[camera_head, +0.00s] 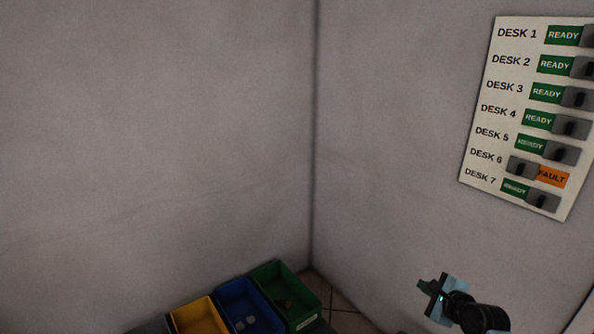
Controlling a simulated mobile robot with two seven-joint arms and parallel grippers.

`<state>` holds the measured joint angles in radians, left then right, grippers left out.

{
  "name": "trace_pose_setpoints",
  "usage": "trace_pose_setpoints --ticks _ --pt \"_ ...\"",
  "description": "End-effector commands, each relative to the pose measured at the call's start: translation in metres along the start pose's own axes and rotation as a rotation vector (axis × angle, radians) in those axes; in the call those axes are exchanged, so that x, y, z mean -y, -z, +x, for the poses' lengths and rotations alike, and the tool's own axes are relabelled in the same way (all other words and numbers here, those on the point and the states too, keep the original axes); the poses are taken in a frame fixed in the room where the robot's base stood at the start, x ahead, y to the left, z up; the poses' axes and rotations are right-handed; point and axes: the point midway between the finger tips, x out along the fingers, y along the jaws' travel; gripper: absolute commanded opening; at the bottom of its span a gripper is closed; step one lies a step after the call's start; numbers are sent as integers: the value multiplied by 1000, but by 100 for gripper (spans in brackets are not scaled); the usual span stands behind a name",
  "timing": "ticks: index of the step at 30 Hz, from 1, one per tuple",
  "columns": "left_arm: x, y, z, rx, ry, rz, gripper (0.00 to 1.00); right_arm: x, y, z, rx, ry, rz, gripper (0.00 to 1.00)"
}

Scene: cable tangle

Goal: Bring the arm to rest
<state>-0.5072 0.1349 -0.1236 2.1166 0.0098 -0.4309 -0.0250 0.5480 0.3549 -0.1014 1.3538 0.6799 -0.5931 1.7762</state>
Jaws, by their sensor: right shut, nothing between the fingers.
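My right gripper (428,287) shows at the lower right of the head view, at the end of my dark arm. It is shut with nothing held between its fingers. It is in front of the right wall, below the desk board and to the right of the bins. My left gripper is out of the view.
A green bin (311,312), a blue bin (220,292) and a yellow bin (178,318) stand by the wall corner; the green and blue ones hold small items. A desk status board (484,100) hangs on the right wall; Desk 6 reads FAULT, the others READY. Tiled floor (342,318) shows beside the bins.

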Motion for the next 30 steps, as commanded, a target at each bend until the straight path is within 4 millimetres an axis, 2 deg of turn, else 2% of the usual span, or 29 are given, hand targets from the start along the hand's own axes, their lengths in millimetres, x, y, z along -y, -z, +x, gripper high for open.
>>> trace_pose_setpoints --ticks 1,5,18,24,30 --pt "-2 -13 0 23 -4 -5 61 -4 6 3 -19 6 -109 0" --pt "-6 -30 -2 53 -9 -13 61 -4 16 4 -66 27 -400 0" --pt "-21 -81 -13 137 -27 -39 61 31 33 -2 -289 51 -1573 0" --pt "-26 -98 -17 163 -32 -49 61 42 35 -5 -381 18 -1973 0" --pt "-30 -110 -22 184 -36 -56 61 50 35 -8 -454 -23 -2274 0"
